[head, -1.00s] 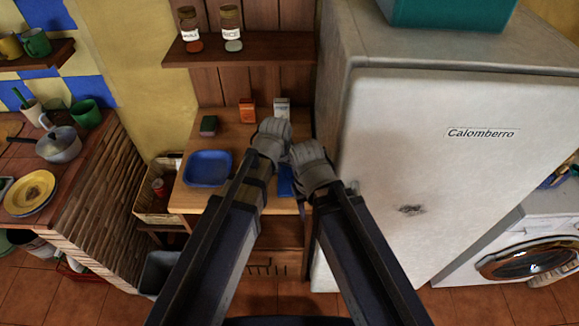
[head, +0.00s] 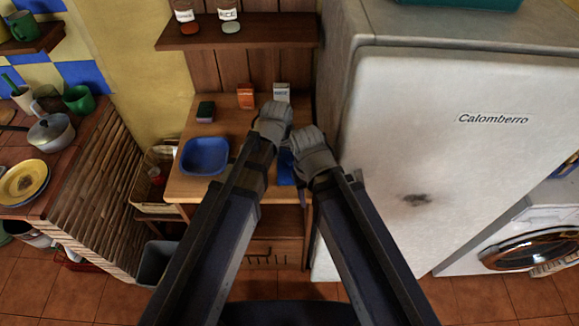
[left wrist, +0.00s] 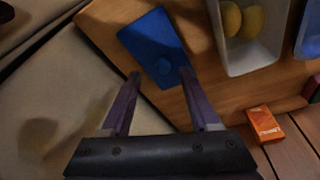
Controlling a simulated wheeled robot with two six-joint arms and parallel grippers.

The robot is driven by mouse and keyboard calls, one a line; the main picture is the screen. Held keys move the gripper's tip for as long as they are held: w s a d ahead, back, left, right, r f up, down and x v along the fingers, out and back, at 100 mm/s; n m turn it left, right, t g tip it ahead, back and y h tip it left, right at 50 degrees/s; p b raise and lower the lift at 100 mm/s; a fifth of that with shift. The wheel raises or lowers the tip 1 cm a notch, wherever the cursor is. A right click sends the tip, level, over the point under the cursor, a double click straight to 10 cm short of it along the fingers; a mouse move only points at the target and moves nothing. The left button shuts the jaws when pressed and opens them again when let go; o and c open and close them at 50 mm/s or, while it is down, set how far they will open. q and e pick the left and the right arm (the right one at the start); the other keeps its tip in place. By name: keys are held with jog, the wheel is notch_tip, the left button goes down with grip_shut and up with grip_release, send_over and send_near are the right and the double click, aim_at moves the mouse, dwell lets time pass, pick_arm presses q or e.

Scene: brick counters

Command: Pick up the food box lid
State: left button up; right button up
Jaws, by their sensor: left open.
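The food box lid is a flat blue rectangle with a round knob; it lies on the wooden table in the left wrist view (left wrist: 150,38). In the head view only a blue piece of it (head: 286,170) shows between my forearms. My left gripper (left wrist: 160,73) is open and empty, its fingertips near the lid's edge by the knob; I cannot tell the height gap. In the head view my left gripper (head: 273,116) hangs over the table.
A pale box (left wrist: 247,62) holding yellow fruits stands beside the lid. A blue tray (head: 205,156), a dark sponge (head: 205,111), an orange carton (head: 246,96) and a white carton (head: 281,92) are on the table. The fridge (head: 440,150) borders the table on the right.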

aim_at(290, 160)
pick_arm(q)
jog(key=b+x, duration=0.2)
jog(key=w+b+x, duration=0.1)
jog(key=b+x, duration=0.1)
jog(key=x, duration=0.1)
jog(key=shift+b, duration=0.35)
jog(key=shift+r, duration=0.1)
grip_shut()
